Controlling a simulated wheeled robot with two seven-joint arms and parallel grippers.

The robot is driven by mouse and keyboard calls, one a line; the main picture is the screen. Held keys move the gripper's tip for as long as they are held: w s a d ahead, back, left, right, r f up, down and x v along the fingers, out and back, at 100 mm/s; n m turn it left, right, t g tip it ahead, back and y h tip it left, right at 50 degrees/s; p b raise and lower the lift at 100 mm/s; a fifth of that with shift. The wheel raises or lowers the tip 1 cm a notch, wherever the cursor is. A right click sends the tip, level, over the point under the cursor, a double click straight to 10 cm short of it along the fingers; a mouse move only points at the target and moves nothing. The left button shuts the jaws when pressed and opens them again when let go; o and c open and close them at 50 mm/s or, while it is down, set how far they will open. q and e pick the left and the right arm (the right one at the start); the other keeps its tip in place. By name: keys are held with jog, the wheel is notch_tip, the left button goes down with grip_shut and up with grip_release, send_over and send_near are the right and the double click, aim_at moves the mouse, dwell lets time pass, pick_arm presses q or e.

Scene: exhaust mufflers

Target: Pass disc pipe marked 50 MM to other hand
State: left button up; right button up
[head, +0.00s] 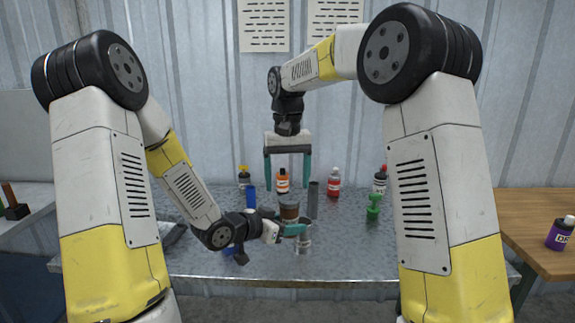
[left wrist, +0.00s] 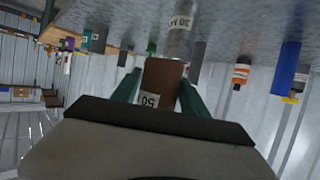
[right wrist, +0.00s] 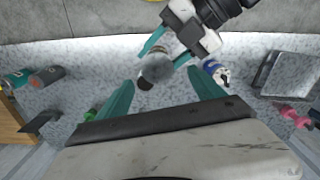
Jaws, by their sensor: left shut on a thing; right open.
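The brown pipe marked 50 (left wrist: 160,82) stands upright between the fingers of my left gripper (left wrist: 158,92), which is shut on it. In the head view the brown pipe (head: 289,212) is held above the table by my left gripper (head: 291,229). My right gripper (head: 287,184) is open, pointing down above the pipe, with its fingertips a little higher than the pipe's top. In the right wrist view, the pipe's round grey top (right wrist: 157,68) shows end-on between the open fingers of my right gripper (right wrist: 160,86), not gripped.
A grey cylinder (head: 313,200), a blue cylinder (head: 251,196), bottles including a red one (head: 333,183), and a green item (head: 373,207) stand on the metal table (head: 345,255).

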aim_at(287, 198)
jog(key=shift+f, duration=3.2)
jog(key=c, duration=1.3)
pick_arm(q)
jog(key=o, duration=1.6)
jog(key=shift+c, duration=0.2)
pick_arm(e)
jog(key=shift+c, duration=1.3)
